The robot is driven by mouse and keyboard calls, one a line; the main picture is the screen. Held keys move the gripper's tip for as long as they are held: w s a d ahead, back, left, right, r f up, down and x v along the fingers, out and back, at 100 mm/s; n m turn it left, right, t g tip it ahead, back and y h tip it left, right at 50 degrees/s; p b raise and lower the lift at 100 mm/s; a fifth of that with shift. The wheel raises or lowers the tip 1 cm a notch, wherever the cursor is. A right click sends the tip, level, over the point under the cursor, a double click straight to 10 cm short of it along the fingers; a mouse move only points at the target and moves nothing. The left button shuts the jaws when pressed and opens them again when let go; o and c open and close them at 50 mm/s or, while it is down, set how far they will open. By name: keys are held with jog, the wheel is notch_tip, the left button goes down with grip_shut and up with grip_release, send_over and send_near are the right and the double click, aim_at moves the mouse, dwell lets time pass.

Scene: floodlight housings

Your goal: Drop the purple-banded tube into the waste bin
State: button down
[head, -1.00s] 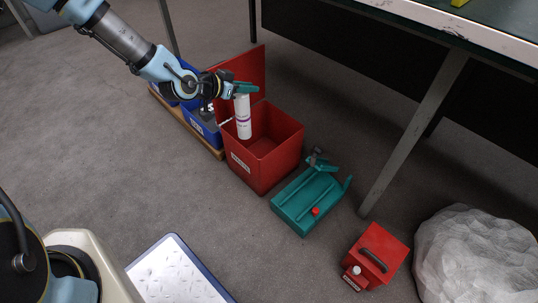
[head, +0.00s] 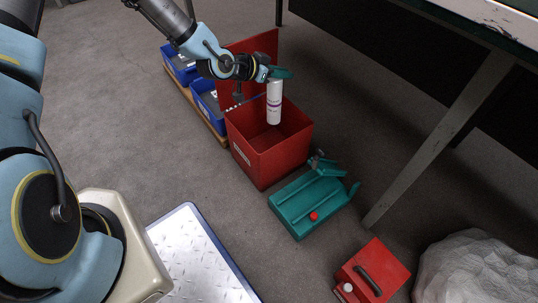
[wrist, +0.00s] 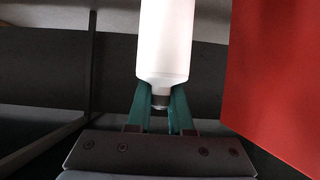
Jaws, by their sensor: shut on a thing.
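The white purple-banded tube (head: 274,108) hangs upright from my gripper (head: 279,73), which is shut on its top end. In the head view the tube appears over the opening of the red waste bin (head: 262,165), its lower end around rim height. I cannot tell exactly how deep it sits. The bin's lid (head: 262,48) stands open at the back. In the wrist view the teal fingers (wrist: 160,103) grip the tube's narrow end, and its white body (wrist: 165,40) extends beyond them. The purple band is not visible there.
Blue bins (head: 208,104) stand behind the waste bin on a wooden board. A table leg (head: 425,140) and a pale wrapped lump (head: 478,270) are at the right.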

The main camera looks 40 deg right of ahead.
notch_tip(320, 180, down, 2)
jog(key=shift+f+b, duration=0.15)
jog(key=shift+b, duration=0.4)
jog(key=c, duration=0.7)
grip_release()
jog(key=shift+c, duration=0.2)
jog(key=shift+a, duration=0.1)
jog(key=p+v, duration=0.3)
jog(key=v, duration=0.7)
jog(key=shift+a, duration=0.35)
